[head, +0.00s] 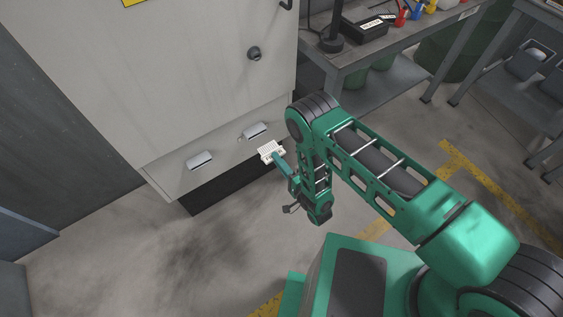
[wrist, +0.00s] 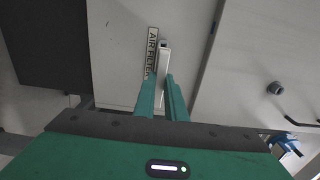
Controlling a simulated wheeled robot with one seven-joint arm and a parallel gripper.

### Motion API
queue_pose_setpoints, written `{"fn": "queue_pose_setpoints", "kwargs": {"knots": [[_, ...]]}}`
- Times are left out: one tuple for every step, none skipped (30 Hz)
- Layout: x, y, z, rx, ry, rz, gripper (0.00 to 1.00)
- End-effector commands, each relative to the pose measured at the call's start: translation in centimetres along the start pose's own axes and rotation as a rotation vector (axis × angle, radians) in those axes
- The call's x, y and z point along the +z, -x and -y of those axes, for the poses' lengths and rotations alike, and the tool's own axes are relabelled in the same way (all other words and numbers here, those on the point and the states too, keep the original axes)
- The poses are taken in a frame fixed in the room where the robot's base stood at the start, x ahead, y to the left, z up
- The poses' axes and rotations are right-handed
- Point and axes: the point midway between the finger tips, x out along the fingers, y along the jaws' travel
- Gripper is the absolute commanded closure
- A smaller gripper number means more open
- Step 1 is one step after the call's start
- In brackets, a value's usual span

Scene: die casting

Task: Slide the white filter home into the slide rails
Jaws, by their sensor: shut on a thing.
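The white filter (head: 270,151), a small pale block with a grid-like face, is at the end of my gripper (head: 279,160) in the head view, close in front of the cabinet's lower panel. In the wrist view my gripper (wrist: 164,82) has its two green fingers on either side of the white filter (wrist: 163,68), seen as a narrow pale strip. The filter points toward the panel beside an "AIR FILTER" label (wrist: 152,50). I cannot make out the slide rails, nor whether the filter touches them.
A round knob (head: 254,53) sits higher up. A workbench (head: 390,45) stands at the right. The floor (head: 130,255) in front is clear.

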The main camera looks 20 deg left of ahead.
Motion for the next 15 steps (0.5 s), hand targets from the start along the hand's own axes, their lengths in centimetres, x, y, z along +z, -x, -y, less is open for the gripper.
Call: {"fn": "queue_pose_setpoints", "kwargs": {"knots": [[0.0,-0.5,0.1,-0.004,0.0,0.0,1.0],[0.0,-0.8,0.1,-0.004,0.0,0.0,1.0],[0.0,-1.1,0.1,-0.003,0.0,0.0,1.0],[0.0,-1.4,0.1,-0.002,0.0,0.0,1.0],[-0.1,-1.6,0.1,-0.003,0.0,0.0,1.0],[-0.1,-2.0,0.1,-0.004,0.0,-0.001,1.0],[-0.1,-2.2,0.1,-0.004,0.0,-0.001,1.0],[-0.1,-2.5,0.1,-0.003,0.0,-0.001,1.0],[-0.1,-2.8,0.1,-0.002,0.0,-0.002,1.0],[-0.2,-3.0,0.1,-0.003,0.0,-0.002,1.0],[-0.2,-3.2,0.1,-0.003,0.0,-0.002,1.0],[-0.2,-3.5,0.1,-0.003,0.0,-0.003,1.0],[-0.2,-3.6,0.1,-0.002,0.0,-0.003,1.0],[-0.3,-3.8,0.1,-0.002,0.0,-0.003,1.0],[-0.3,-4.0,0.1,-0.002,0.0,-0.004,1.0]]}}
